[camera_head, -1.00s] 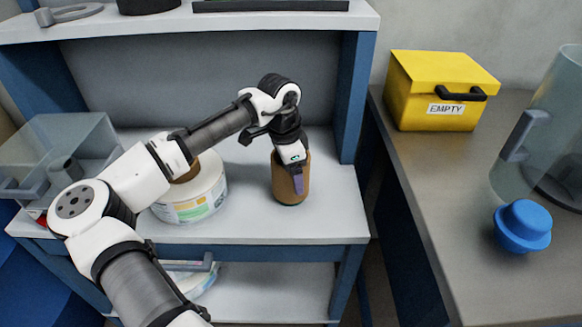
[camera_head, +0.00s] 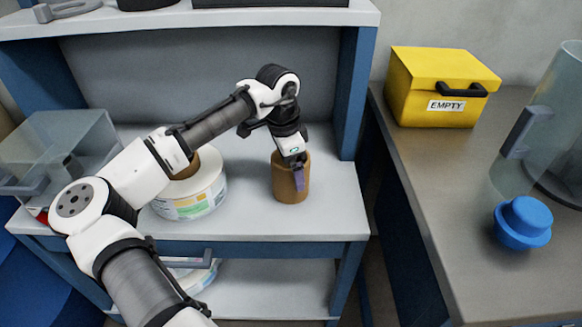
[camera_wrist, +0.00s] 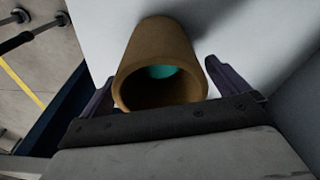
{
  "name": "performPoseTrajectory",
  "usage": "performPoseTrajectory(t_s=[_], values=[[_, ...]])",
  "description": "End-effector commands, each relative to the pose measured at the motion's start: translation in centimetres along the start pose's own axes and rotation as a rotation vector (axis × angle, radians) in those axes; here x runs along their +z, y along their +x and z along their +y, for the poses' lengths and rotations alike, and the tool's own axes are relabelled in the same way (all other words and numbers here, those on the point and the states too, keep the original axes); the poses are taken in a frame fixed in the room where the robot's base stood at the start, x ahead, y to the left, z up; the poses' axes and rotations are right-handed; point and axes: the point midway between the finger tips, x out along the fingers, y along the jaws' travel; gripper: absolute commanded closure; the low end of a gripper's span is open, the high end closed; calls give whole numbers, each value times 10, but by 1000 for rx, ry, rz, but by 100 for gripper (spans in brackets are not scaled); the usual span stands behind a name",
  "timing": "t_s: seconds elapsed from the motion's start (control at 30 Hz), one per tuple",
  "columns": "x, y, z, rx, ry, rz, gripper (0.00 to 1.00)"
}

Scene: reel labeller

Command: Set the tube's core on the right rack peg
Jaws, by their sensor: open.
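The brown cardboard core (camera_head: 291,188) stands upright on the middle shelf, near its right end. In the wrist view the core (camera_wrist: 155,62) is hollow, and something teal (camera_wrist: 164,72) shows inside it, low down. My gripper (camera_head: 298,178) is open at the core's upper part. In the wrist view my gripper's fingers (camera_wrist: 160,85) are spread to either side of the core, with gaps. A white label reel (camera_head: 190,196) lies left of the core, partly hidden by my arm, with a brown core in its middle. Which part is the rack peg, I cannot tell.
A clear bin (camera_head: 60,135) stands at the shelf's left end. To the right, a counter (camera_head: 440,190) holds a yellow box marked EMPTY (camera_head: 432,100), a blue knob-like object (camera_head: 522,222) and a clear container (camera_head: 560,130). The upper shelf (camera_head: 250,18) overhangs behind my gripper.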

Motion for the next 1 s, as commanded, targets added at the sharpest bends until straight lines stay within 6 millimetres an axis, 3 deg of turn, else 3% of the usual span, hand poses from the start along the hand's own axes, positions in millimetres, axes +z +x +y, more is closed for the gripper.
performPoseTrajectory(t_s=[0.3,0.5,0.7,1.0], values=[[0,-73,0,-2,0,3,0],[0,-107,0,-1,1,0,0],[0,-121,0,0,0,0,0],[0,-122,0,0,1,0,0]])
